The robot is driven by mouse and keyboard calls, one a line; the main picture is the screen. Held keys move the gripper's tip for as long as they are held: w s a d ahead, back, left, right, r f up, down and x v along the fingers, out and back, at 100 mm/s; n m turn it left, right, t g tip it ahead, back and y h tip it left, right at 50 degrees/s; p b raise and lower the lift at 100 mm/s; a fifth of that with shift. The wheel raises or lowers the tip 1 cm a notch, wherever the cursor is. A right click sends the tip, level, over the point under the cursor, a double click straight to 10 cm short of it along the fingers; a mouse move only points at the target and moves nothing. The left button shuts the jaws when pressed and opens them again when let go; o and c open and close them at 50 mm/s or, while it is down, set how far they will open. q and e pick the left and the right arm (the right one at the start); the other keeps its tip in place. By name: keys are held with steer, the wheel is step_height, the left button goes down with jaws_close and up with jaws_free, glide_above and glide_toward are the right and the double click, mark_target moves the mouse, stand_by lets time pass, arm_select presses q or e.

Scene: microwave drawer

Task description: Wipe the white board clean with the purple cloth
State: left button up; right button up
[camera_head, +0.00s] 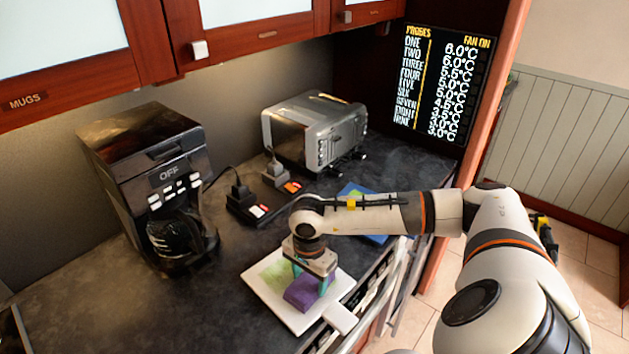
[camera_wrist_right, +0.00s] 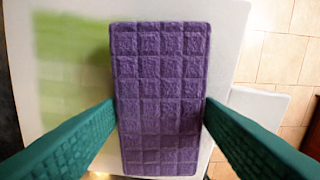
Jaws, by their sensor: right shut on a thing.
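The white board (camera_head: 264,297) lies flat on the dark counter near its front edge, with its handle pointing toward the front right. A green smear (camera_head: 275,273) covers part of its upper left area. The smear also shows in the right wrist view (camera_wrist_right: 72,75), left of the cloth. The purple cloth (camera_head: 302,292), a thick quilted block, is over the board. My right gripper (camera_wrist_right: 160,112) has its green fingers on both sides of the cloth (camera_wrist_right: 160,60) and is shut on it. Whether the cloth touches the board is hard to tell. My left gripper is not in view.
A black coffee maker (camera_head: 150,165) stands at the left and a silver toaster (camera_head: 315,130) at the back. A power strip with plugs (camera_head: 262,208) lies between them. A blue item (camera_head: 352,190) lies behind my right arm. Wooden cabinets (camera_head: 240,45) hang above.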

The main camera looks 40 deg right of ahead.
steer(key=shift+w+b, duration=0.7)
steer(key=shift+w, duration=1)
steer(key=shift+w+b, duration=0.45)
steer(key=shift+w, duration=0.15)
steer(key=shift+w+b, duration=0.75)
steer(key=shift+w, duration=0.9)
steer(key=shift+w+d+b, duration=0.1)
steer(key=shift+w+b, duration=1.1)
steer(key=shift+w, duration=0.85)
steer(key=shift+d+b, duration=0.4)
steer(key=shift+d, duration=1)
steer(key=shift+s+d, duration=0.15)
steer(key=shift+s, duration=4.6)
steer(key=shift+s+a, duration=0.2)
steer(key=shift+s, duration=0.9)
steer(key=shift+s+f+b, duration=0.1)
steer(key=shift+s+b, duration=0.4)
steer(key=shift+s, duration=0.25)
steer(key=shift+s+b, duration=0.35)
steer(key=shift+s, duration=1)
steer(key=shift+w+b, duration=0.5)
steer(key=shift+w, duration=3.2)
